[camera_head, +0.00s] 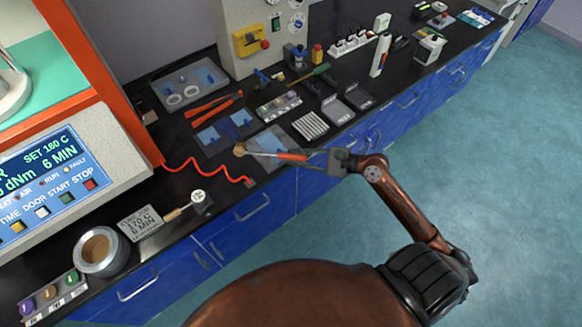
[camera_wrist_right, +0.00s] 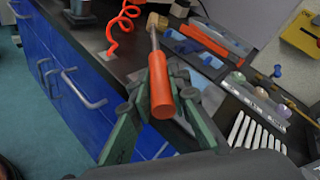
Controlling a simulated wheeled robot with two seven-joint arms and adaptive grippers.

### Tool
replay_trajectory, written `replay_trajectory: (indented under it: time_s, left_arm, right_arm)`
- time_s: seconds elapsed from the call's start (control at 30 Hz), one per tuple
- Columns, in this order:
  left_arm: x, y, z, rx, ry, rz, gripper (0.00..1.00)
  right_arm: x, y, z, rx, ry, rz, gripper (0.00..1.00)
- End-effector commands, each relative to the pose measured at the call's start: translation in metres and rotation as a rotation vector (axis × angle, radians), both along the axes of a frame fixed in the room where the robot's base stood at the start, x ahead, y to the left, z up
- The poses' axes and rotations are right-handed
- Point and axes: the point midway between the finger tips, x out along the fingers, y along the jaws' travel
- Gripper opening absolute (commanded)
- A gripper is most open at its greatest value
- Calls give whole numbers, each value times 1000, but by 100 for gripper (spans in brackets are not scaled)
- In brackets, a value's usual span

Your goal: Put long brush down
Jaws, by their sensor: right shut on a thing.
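The long brush (camera_head: 268,154) has an orange handle, a thin metal shaft and a tan head. My right gripper (camera_head: 312,159) is shut on its handle, with the head pointing left over the black bench. In the right wrist view the orange handle (camera_wrist_right: 163,95) lies between the fingers of my right gripper (camera_wrist_right: 160,84), and the tan head (camera_wrist_right: 156,21) points away from me. A grey tray (camera_head: 277,138) lies under or just behind the brush; I cannot tell whether they touch. My left gripper is not in view.
A red coiled cord (camera_head: 208,169) lies left of the brush. Red tongs (camera_head: 214,105), white sticks (camera_head: 310,125) and dark trays (camera_head: 338,108) lie behind. A grey cup (camera_head: 100,251) stands at the lower left. Blue drawers (camera_head: 262,212) front the bench.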

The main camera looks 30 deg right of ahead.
Motion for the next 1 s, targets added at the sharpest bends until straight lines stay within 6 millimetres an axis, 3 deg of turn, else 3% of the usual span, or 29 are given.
replay_trajectory:
  time_s: [0.27, 0.5, 1.0]
  left_arm:
    - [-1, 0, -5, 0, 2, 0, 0]
    - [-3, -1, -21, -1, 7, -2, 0]
    - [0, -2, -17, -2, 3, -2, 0]
  right_arm:
    - [2, 14, -16, 1, -1, 1, 0]
    - [2, 15, -50, 1, 2, -1, 0]
    - [2, 15, -54, 1, 1, 0, 0]
